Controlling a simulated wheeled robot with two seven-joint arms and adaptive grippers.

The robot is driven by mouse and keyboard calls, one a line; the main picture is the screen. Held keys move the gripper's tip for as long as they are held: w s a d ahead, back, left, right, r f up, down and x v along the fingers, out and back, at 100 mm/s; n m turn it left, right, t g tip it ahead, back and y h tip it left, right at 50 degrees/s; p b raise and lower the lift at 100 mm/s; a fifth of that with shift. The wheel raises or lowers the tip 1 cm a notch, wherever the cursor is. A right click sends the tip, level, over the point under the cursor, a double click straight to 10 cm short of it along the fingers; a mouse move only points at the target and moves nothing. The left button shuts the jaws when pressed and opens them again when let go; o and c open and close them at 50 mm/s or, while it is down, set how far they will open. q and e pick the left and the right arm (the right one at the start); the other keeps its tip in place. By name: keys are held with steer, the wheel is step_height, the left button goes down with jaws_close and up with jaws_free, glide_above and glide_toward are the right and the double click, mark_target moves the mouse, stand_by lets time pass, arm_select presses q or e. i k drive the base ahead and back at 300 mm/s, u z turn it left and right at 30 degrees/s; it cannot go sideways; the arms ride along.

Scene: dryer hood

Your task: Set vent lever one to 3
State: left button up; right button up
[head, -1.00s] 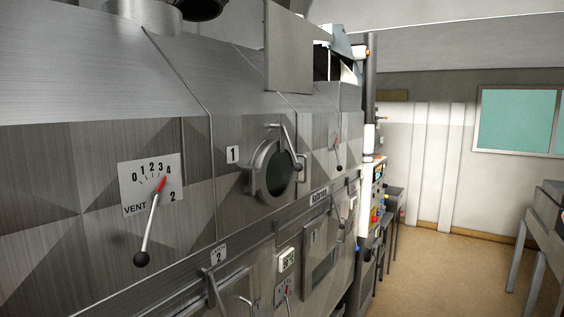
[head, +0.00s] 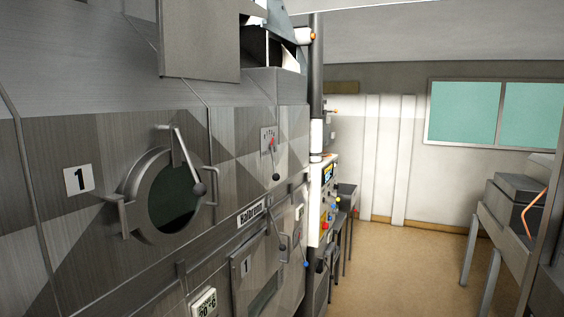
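A small vent lever (head: 274,160) with a red pointer tip and a dark ball knob is on the dryer's metal front, to the right of the round window. It hangs almost straight down, tilted slightly, with its knob at the bottom. Its white scale plate (head: 265,139) is seen at a steep angle. Its numbers and label are too small to read, so I cannot tell the setting or confirm that this is vent one. Neither of my grippers is in view.
The round window (head: 172,200) with its latch handle (head: 188,165) juts from the dryer front beside a "1" label (head: 77,180). A control panel (head: 326,200) stands beyond. Open floor (head: 400,270) lies right of the dryer, with grey equipment (head: 505,215) at the far right.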

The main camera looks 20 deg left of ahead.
mark_target(276, 177)
steer(key=i, duration=1.45)
steer(key=z, duration=0.2)
